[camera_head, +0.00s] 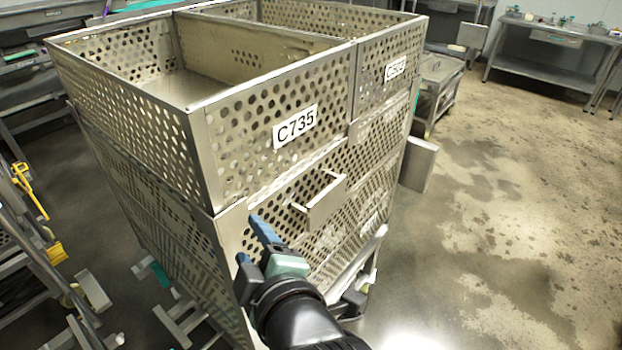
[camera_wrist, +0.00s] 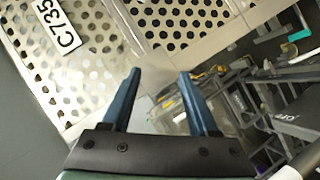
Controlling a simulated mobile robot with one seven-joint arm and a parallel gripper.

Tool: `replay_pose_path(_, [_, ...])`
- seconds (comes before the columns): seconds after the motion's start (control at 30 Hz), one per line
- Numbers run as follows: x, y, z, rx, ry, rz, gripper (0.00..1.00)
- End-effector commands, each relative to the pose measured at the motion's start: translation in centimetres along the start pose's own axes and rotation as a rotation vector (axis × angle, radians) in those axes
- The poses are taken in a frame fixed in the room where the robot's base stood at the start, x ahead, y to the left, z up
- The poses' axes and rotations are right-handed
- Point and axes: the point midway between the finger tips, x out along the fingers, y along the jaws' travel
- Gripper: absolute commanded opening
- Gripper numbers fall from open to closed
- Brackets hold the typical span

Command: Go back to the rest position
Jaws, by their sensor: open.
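My gripper (camera_head: 257,243) is in front of the near corner of a stack of perforated metal baskets (camera_head: 235,140) in the head view. Its blue fingers are apart in the wrist view (camera_wrist: 160,92), with nothing between them. The upper basket bears a white label C735 (camera_head: 295,127), which also shows in the wrist view (camera_wrist: 57,27). The head view does not show clearly whether the fingers touch the basket wall. A metal handle (camera_head: 322,203) sticks out of the lower basket's wall, right of my gripper.
A second basket label (camera_head: 395,68) shows further back. A metal cart (camera_head: 437,85) stands behind the stack. A workbench (camera_head: 550,65) is at the back right. Metal frames with yellow parts (camera_head: 24,190) stand at the left. The stained floor (camera_head: 500,220) on the right is clear.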

Motion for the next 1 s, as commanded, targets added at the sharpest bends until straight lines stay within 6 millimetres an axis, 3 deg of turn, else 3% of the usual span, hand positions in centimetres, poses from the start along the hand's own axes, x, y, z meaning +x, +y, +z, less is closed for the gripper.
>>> replay_pose_path(0.03, [-0.9,4.4,-1.2,0.073,0.002,0.114,0.60])
replay_pose_path(0.2, [-5.4,16.1,-4.8,0.336,0.092,0.460,0.60])
replay_pose_path(0.3, [-9.5,22.1,-7.3,0.474,0.211,0.649,0.60])
replay_pose_path(0.43, [-15.6,28.1,-10.8,0.618,0.418,0.844,0.60])
replay_pose_path(0.6, [-22.0,32.1,-14.2,0.723,0.664,0.980,0.60])
replay_pose_path(0.7, [-24.1,32.9,-15.2,0.751,0.748,1.011,0.60])
replay_pose_path(0.87, [-24.9,33.2,-15.6,0.764,0.787,1.022,0.60])
replay_pose_path(0.93, [-24.9,33.2,-15.6,0.765,0.786,1.021,0.50])
replay_pose_path(1.0, [-24.8,33.2,-15.6,0.765,0.785,1.021,0.50])
